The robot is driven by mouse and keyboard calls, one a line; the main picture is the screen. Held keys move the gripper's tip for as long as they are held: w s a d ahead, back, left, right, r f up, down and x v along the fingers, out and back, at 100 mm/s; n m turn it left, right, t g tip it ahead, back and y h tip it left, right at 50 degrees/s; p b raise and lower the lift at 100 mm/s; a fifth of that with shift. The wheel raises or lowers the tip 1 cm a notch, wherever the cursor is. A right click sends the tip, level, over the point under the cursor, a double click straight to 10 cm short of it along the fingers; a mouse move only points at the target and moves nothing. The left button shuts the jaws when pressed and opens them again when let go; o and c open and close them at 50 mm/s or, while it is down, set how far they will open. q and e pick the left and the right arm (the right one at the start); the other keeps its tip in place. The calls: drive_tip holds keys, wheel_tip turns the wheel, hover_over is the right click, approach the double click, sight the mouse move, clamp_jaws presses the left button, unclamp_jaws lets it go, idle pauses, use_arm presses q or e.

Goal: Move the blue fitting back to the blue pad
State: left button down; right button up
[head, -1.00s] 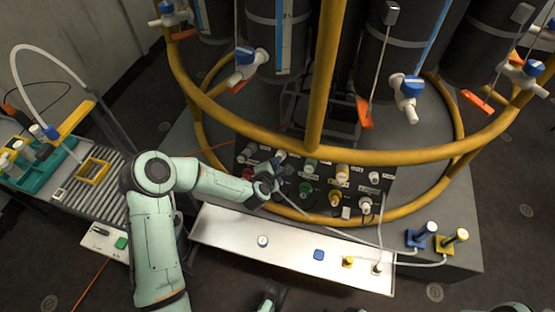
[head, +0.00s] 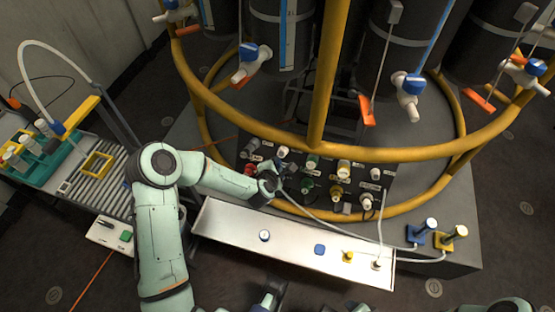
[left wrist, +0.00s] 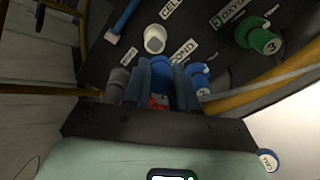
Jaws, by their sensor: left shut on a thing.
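My left gripper (head: 270,187) is at the lower left of the dark port panel (head: 325,180), shut on the blue fitting, which is mostly hidden by the fingers. A pale hose runs from it to the right. In the left wrist view the gripper's fingers (left wrist: 163,85) are close to the panel, beside a blue port marked 2 (left wrist: 199,75); I cannot tell whether the fitting touches it. The blue pad (head: 319,249) lies bare on the white tray below the panel. Part of my right arm shows at the bottom edge; its jaws are not clear.
On the tray are a white round piece (head: 264,235), a yellow fitting (head: 348,257) and a pale fitting (head: 377,264). A yellow ring rail (head: 400,155) passes above the panel. Blue (head: 418,238) and yellow (head: 447,242) holders stand at right, with hoses.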

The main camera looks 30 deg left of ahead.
use_arm(q)
drive_tip(key=s+d+f+n+g+h, duration=0.1)
drive_tip(key=s+d+f+n+g, duration=0.3)
drive_tip(key=d, duration=0.5)
drive_tip(key=s+d+f+n+g+h, duration=0.1)
drive_tip(key=s+d+f+n+g, duration=0.15)
drive_tip(key=d+f, duration=0.45)
drive_tip(key=s+d+f+n+g+h, duration=0.1)
drive_tip(key=s+d+f+n+g, duration=0.25)
drive_tip(key=d, duration=0.65)
drive_tip(key=shift+m+g, duration=0.4)
drive_tip(key=shift+m, duration=0.1)
drive_tip(key=shift+s+a+f, duration=0.15)
drive_tip(key=shift+f, duration=1.5)
drive_tip(key=shift+s+a+f, duration=0.1)
drive_tip(key=shift+f, duration=1.5)
drive_tip(key=shift+p, duration=0.65)
drive_tip(key=shift+f, duration=0.3)
drive_tip(key=c, duration=0.8)
unclamp_jaws()
